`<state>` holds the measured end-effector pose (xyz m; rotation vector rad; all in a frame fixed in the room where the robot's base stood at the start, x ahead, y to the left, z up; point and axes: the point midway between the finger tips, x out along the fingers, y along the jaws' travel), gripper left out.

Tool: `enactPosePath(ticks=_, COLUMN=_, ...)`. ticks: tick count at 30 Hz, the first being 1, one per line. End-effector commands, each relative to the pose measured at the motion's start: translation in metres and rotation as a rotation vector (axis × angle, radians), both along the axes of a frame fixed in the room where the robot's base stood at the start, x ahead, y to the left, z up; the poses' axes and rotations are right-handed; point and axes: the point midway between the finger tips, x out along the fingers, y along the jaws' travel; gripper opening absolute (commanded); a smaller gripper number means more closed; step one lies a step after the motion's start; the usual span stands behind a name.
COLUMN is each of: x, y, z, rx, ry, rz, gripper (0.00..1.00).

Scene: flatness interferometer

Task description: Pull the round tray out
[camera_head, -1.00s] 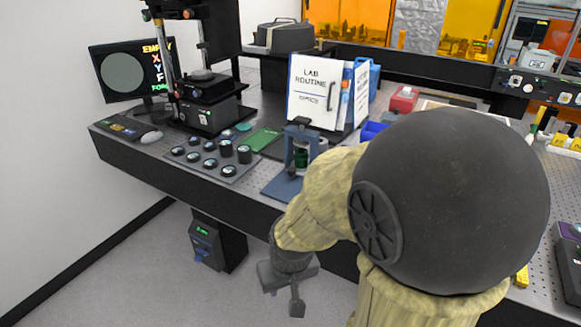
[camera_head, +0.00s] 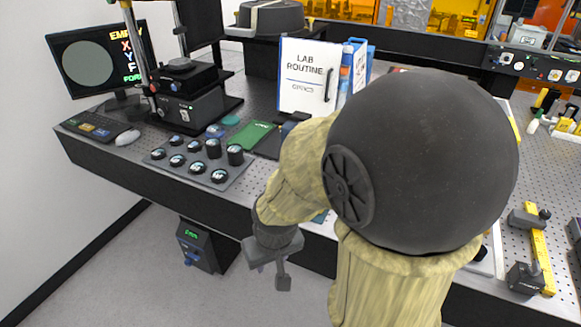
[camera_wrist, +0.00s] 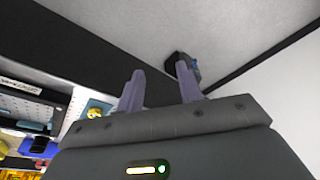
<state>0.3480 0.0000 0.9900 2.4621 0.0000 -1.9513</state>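The flatness interferometer (camera_head: 192,100) stands on the bench at the left of the head view, a black instrument with upright posts. A small dark round piece (camera_head: 180,65) sits on top of its lower block; I cannot tell if this is the round tray. My gripper (camera_head: 272,272) hangs in front of the bench, low and to the right of the instrument, apart from it. In the wrist view my gripper's two fingers (camera_wrist: 161,88) stand apart with nothing between them. The wrist view does not show the instrument.
A monitor (camera_head: 98,62), keyboard (camera_head: 92,126) and mouse (camera_head: 127,138) are at the left. A plate with several round optics (camera_head: 234,173) lies before the instrument. A lab routine binder (camera_head: 304,75) stands behind. The floor in front is clear.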

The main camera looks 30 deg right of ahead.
Motion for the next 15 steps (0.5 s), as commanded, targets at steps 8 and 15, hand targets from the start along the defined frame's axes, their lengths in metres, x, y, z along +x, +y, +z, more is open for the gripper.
enactPosePath(ticks=8, x=0.019, y=-0.007, z=0.012, rx=-0.001, ry=-0.012, rz=-0.012, gripper=0.48)
enactPosePath(ticks=15, x=0.102, y=-0.055, z=0.062, rx=-0.006, ry=-0.063, rz=-0.059, gripper=0.48)
